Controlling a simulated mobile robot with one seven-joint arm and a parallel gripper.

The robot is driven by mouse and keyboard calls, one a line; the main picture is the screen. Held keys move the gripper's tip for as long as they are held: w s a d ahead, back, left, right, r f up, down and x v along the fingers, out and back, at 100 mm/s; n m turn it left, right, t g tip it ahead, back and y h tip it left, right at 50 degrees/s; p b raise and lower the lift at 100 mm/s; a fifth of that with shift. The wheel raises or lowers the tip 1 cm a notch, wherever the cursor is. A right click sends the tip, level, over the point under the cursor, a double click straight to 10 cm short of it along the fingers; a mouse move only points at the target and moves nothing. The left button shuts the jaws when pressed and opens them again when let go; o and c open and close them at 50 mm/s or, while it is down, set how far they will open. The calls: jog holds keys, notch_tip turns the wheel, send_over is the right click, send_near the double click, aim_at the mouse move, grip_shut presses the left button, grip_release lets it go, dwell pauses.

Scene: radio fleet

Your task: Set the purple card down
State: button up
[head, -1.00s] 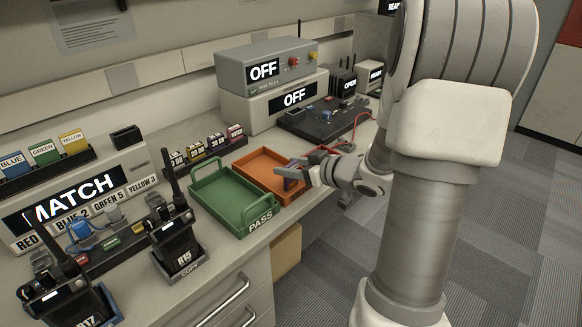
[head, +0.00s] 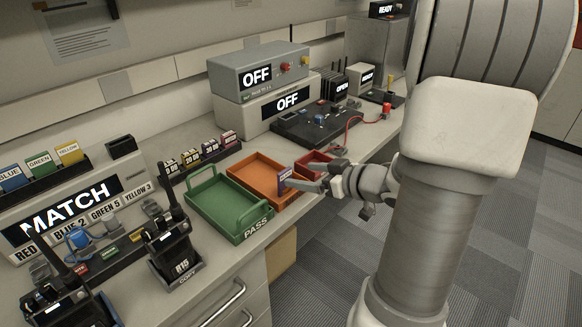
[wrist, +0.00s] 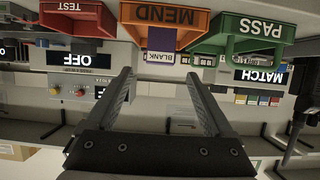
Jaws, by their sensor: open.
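The purple card (head: 285,178) stands upright at the front right edge of the orange tray (head: 236,176) in the head view. In the upside-down wrist view the card (wrist: 160,58) shows a white BLANK label beside the MEND tray (wrist: 180,38). My gripper (head: 306,177) is open, just right of the card. In the wrist view the two fingers of my gripper (wrist: 160,76) are spread wide, with the card in the gap near their tips and clear of both. Whether the card's lower edge rests on the tray is hard to tell.
The green PASS tray (head: 222,212) stands left of the orange tray. A red tray (head: 313,160) labelled TEST stands beyond it. Radios (head: 172,245), a MATCH sign (head: 70,205) and grey boxes marked OFF (head: 262,72) crowd the bench.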

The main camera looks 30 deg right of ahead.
jog(key=shift+p+v, duration=0.45)
jog(key=shift+v, duration=1.8)
